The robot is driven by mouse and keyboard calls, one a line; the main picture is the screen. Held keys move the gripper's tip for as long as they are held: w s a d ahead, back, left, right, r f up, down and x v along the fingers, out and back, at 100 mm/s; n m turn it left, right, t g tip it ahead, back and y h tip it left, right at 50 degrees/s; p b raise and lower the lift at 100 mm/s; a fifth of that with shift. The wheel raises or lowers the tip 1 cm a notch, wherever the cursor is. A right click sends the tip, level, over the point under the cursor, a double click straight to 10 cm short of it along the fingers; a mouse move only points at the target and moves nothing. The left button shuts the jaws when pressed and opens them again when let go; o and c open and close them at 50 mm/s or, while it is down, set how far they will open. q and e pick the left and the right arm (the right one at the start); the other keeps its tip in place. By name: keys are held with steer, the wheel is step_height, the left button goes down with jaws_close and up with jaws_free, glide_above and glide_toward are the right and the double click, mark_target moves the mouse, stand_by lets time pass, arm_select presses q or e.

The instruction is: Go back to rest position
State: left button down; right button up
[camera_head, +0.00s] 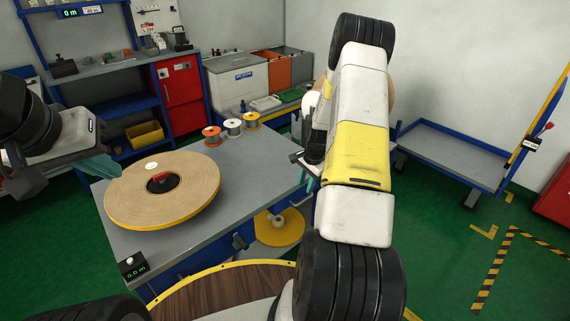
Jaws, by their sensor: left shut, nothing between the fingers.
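My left gripper (100,166) comes in from the left, with teal fingers shut and empty beside the left edge of the large tan tape roll. The tape roll (195,188) lies flat on the grey table (265,165), with a dark hub and a red part at its centre. My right arm crosses the right middle of the view. My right gripper (309,184) is mostly hidden behind that arm; only bits of teal and dark parts show, so its opening cannot be told.
Several small spools (233,127) stand at the table's back edge. A small black meter (132,266) sits at the front left corner. Behind are a blue workbench (110,65), a red cabinet (182,90) and bins (237,77).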

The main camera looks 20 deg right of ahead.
steer(key=s+a+r+n+t, duration=0.1)
steer(key=s+a+r+n, duration=0.15)
steer(key=r, duration=0.65)
steer(key=s+a+r+n, duration=0.2)
steer(key=a+r, duration=0.2)
steer(key=r, duration=0.5)
steer(key=s+a+r+n+t, duration=0.15)
steer(key=a+r, duration=0.25)
steer(key=r, duration=0.6)
steer(key=s+a+r+n, duration=0.2)
steer(key=s+a+r, duration=0.1)
steer(key=s, duration=0.4)
steer(key=s+a+r+n+t+y, duration=0.1)
steer(key=s+a+r+n, duration=0.2)
steer(key=s, duration=0.4)
steer(key=s+a+r+n, duration=0.2)
steer(key=s+r+n, duration=0.1)
steer(key=s+r, duration=0.2)
steer(key=shift+s+a+r+t, duration=0.25)
steer(key=shift+s+a+t, duration=0.15)
steer(key=shift+s, duration=0.8)
